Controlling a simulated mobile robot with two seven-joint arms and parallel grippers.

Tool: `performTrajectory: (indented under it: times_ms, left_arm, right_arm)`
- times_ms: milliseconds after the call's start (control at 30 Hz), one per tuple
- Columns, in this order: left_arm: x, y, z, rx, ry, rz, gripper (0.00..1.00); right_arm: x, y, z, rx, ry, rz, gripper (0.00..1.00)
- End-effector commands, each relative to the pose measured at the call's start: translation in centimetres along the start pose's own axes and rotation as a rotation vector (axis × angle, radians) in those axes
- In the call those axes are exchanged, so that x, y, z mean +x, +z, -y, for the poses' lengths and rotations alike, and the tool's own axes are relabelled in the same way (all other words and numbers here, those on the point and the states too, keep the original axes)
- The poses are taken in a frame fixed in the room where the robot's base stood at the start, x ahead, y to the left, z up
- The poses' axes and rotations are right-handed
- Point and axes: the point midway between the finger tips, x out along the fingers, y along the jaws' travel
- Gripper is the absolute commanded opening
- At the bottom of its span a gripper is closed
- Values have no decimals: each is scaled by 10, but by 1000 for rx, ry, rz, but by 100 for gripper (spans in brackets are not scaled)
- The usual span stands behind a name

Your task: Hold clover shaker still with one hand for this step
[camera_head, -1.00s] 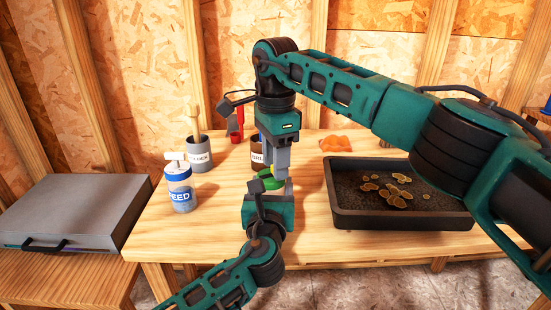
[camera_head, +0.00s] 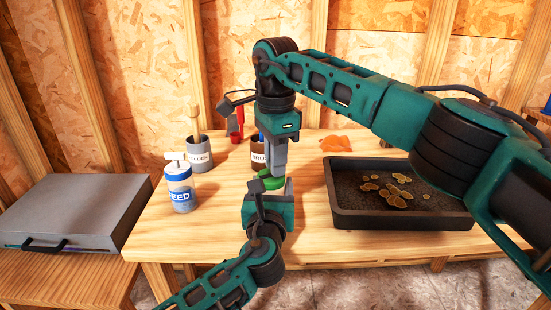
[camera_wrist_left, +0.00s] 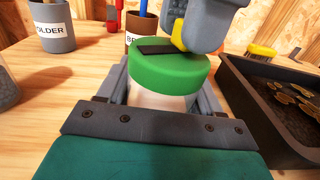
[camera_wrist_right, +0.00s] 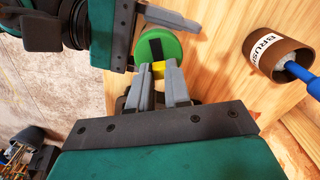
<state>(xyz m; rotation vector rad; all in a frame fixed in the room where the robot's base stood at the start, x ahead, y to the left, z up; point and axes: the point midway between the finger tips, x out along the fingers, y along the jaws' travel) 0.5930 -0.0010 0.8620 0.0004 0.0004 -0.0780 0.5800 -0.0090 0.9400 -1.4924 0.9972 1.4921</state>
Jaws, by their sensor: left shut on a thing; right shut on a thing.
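The clover shaker (camera_head: 269,184) has a green lid and stands upright between my two grippers. In the left wrist view its green lid (camera_wrist_left: 172,72), with a dark strip on top, sits over a pale body (camera_wrist_left: 158,101). My left gripper (camera_head: 268,194) is shut around that body, below the lid. My right gripper (camera_head: 275,170) comes from above and is shut at the lid's top. In the right wrist view the lid (camera_wrist_right: 178,46) shows just beyond its fingertips (camera_wrist_right: 159,74).
A dark tray (camera_head: 345,220) of soil stands to the right. A seed bottle (camera_head: 180,190) and a grey holder cup (camera_head: 199,158) stand left. A brown brush cup (camera_head: 257,158) is close behind the grippers. An orange cloth (camera_head: 335,144) lies at the back.

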Motion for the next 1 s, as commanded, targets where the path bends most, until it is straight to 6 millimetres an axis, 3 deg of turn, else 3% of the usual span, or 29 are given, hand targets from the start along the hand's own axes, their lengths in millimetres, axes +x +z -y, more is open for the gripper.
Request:
performTrajectory:
  times_ms: [233, 467, 500, 733, 1000]
  left_arm:
    - [0, -1, 0, 1, 0, -2, 31]
    - [0, -1, 0, 1, 0, -2, 31]
    - [0, -1, 0, 1, 0, -2, 31]
    - [0, -1, 0, 1, 0, -2, 31]
    - [0, -1, 0, 1, 1, -2, 31]
  right_arm:
    - [0, 22, 0, -3, 0, 0, 0]
    - [0, 22, 0, -2, 0, 1, 0]
    - [0, 22, 0, -2, 0, 1, 21]
    - [0, 22, 0, -1, 0, 0, 43]
    - [-1, 21, 0, 0, -1, 0, 45]
